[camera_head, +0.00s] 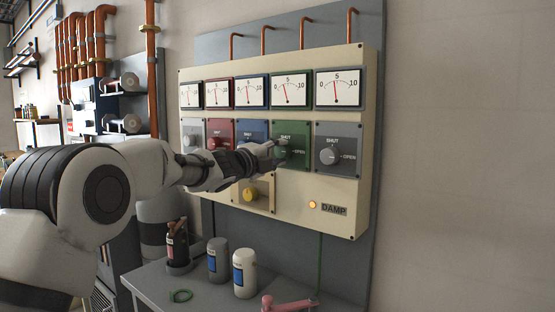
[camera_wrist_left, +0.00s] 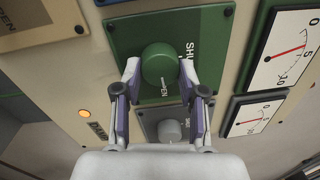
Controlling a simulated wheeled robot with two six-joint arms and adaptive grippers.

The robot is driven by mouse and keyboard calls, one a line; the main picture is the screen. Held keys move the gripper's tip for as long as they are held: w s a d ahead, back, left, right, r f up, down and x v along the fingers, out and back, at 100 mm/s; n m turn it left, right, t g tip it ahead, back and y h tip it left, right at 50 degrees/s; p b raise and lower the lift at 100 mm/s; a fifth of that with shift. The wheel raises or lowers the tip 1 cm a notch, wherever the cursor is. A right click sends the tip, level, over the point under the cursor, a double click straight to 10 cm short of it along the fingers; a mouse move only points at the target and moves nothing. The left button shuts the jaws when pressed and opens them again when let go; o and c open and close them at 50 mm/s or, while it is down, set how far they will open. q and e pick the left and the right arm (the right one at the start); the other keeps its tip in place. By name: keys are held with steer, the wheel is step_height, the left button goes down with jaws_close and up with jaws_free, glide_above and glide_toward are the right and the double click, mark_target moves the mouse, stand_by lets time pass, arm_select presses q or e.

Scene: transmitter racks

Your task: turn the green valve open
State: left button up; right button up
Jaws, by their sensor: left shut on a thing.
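The green valve is a round green knob (camera_wrist_left: 160,64) on a green square plate (camera_wrist_left: 205,45) marked SHUT and OPEN. In the head view the green plate (camera_head: 292,158) sits on the cream panel, second from the right, and my gripper hides part of its knob. My left gripper (camera_wrist_left: 160,75) is shut on the green knob, with one finger on each side of it. In the head view my left gripper (camera_head: 272,150) reaches in from the left to the knob. The knob's pointer cannot be made out. My right gripper is not in view.
A grey valve knob (camera_head: 328,156) is right of the green one; blue (camera_head: 252,132) and red (camera_head: 218,130) plates are left. A yellow knob (camera_head: 250,193) sits below. Gauges (camera_head: 291,91) line the top. Bottles (camera_head: 244,272) and a pink tool (camera_head: 290,305) are on the bench below.

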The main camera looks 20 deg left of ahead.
arm_select(q)
steer(key=shift+f+m, duration=0.1)
steer(key=shift+m, duration=0.4)
steer(key=o, duration=1.1)
steer(key=shift+o, duration=0.2)
steer(key=v, duration=1.2)
